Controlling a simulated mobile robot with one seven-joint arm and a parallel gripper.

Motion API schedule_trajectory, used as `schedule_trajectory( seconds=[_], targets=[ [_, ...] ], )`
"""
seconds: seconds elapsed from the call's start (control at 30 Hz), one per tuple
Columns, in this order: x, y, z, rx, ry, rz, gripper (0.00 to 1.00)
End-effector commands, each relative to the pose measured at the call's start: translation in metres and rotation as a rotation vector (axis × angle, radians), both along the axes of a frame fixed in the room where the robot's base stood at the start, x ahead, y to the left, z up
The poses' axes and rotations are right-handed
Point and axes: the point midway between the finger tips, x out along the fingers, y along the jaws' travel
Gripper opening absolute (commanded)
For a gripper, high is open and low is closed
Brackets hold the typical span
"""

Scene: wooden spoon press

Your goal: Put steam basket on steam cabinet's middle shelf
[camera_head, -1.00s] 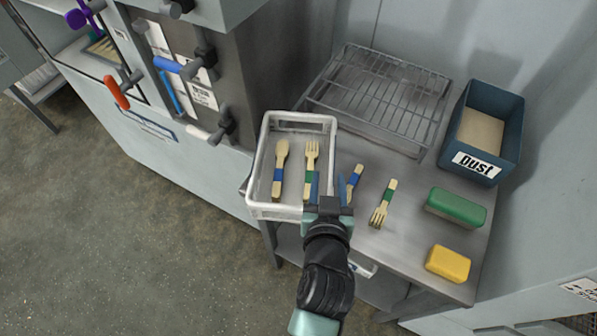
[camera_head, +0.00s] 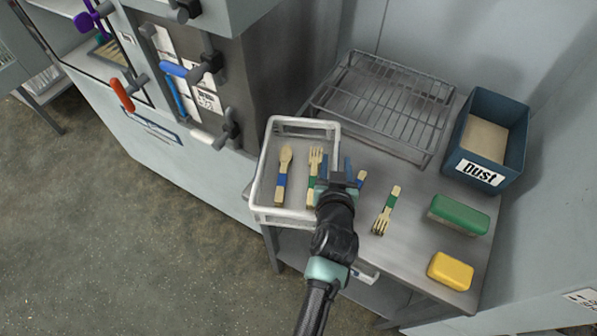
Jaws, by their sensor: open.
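The steam basket, a white wire-sided tray (camera_head: 262,190), sits at the left end of the metal table. A wooden spoon (camera_head: 283,175) with a blue band and a wooden fork (camera_head: 315,165) with a green band lie in it. My gripper (camera_head: 338,175) is open at the basket's right side, over its right rim. It hides part of that rim, and I cannot tell whether it touches. A grey cabinet (camera_head: 270,80) with several coloured handles stands at the upper left. I cannot tell whether it is the steam cabinet, and no middle shelf is clearly visible.
A wire rack (camera_head: 385,100) stands at the back of the table. A blue "Dust" bin (camera_head: 485,173), a green block (camera_head: 460,214) and a yellow block (camera_head: 450,271) are at the right. Another fork (camera_head: 387,210) and a partly hidden utensil (camera_head: 361,179) lie beside the basket.

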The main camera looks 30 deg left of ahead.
Motion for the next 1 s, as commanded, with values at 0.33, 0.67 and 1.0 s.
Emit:
schedule_trajectory(
  seconds=[0.33,0.67,1.0],
  targets=[
    [-0.0003,0.0002,0.0003,0.0,0.0,0.001,0.13],
    [-0.0003,0.0001,0.0003,0.0,0.0,0.0,0.0],
    [-0.0003,0.0001,0.0003,0.0,0.0,0.0,0.0]
  ],
)
